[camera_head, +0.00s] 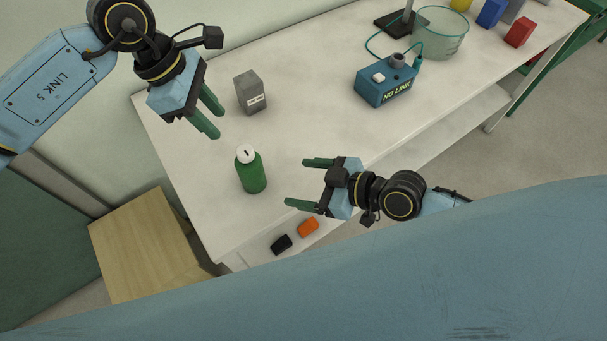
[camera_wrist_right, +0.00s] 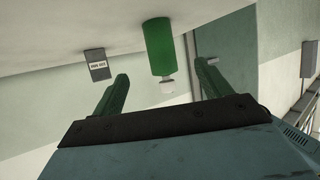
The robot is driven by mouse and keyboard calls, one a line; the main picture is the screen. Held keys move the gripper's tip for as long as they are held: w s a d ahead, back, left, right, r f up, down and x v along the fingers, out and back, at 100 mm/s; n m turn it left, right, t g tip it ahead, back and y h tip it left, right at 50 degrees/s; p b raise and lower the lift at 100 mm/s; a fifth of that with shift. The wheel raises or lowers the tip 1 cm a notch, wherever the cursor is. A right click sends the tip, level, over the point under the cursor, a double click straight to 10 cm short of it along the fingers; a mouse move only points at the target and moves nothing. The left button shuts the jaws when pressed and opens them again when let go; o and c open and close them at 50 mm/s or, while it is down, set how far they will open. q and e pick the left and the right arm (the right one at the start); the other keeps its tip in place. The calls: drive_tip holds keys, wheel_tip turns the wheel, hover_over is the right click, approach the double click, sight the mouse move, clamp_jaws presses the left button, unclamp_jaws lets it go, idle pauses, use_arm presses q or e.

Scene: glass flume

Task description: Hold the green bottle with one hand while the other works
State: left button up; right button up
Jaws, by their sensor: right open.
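The green bottle (camera_head: 252,176) with a white cap stands upright on the white table near its left end. In the right wrist view the bottle (camera_wrist_right: 159,46) appears upside down, ahead of and between the fingers. My left gripper (camera_head: 215,120) is open and empty, above and to the left of the bottle, apart from it. My right gripper (camera_head: 303,182) is open and empty, to the right of the bottle, its fingers pointing at it without touching. It also shows in the right wrist view (camera_wrist_right: 161,80).
A grey labelled box (camera_head: 250,93) stands behind the bottle. A blue device marked "NO LINK" (camera_head: 386,84) and a glass vessel (camera_head: 440,37) stand farther right. The white table (camera_head: 320,110) is clear in the middle.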

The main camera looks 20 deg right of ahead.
sight(262, 173)
drive_tip(key=shift+y, duration=0.3)
drive_tip(key=x, duration=0.9)
drive_tip(key=r+x, duration=0.1)
drive_tip(key=x, duration=0.3)
drive_tip(key=shift+w+a+f, duration=0.1)
drive_tip(key=shift+w+a, duration=0.25)
drive_tip(key=shift+w, duration=0.05)
